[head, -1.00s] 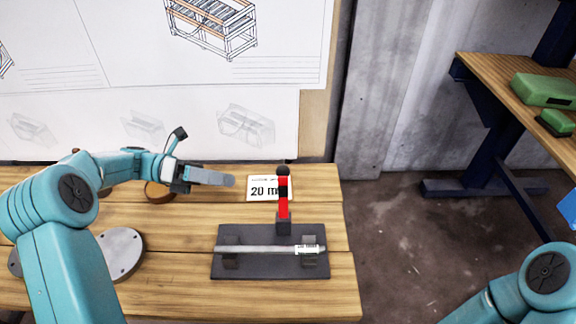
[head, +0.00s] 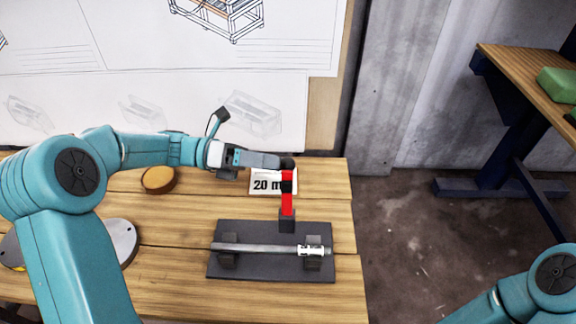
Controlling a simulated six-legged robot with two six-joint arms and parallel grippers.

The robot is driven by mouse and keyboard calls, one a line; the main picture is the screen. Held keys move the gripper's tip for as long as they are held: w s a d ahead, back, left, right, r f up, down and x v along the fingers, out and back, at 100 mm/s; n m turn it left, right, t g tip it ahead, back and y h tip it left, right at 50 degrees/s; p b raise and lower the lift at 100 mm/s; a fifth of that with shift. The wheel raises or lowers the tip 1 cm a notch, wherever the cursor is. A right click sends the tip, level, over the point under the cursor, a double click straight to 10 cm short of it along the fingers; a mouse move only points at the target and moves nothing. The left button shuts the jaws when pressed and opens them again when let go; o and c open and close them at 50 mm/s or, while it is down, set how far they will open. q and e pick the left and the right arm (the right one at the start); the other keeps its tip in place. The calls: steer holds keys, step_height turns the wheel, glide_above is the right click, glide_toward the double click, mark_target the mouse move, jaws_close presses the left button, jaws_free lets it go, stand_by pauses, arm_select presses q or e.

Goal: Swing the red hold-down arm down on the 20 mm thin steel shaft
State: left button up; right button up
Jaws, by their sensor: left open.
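The red hold-down arm (head: 287,200) stands upright in its dark bracket at the back of a dark base plate (head: 268,270). Its black knob is at the top. The thin steel shaft (head: 255,248) lies level across two dark supports on the plate, with a white label near its right end. My left gripper (head: 268,160) is open, with its fingertips at the black knob from the left; I cannot tell whether they touch it. My right gripper is out of view; only my right arm shows at the lower right.
A "20 m…" sign (head: 262,184) stands behind the plate, partly covered. A shelf with green boxes (head: 558,86) stands at the right.

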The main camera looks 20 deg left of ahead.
mark_target(288, 165)
arm_select(q)
steer(key=d, duration=0.4)
steer(key=shift+w, duration=0.3)
jaws_close()
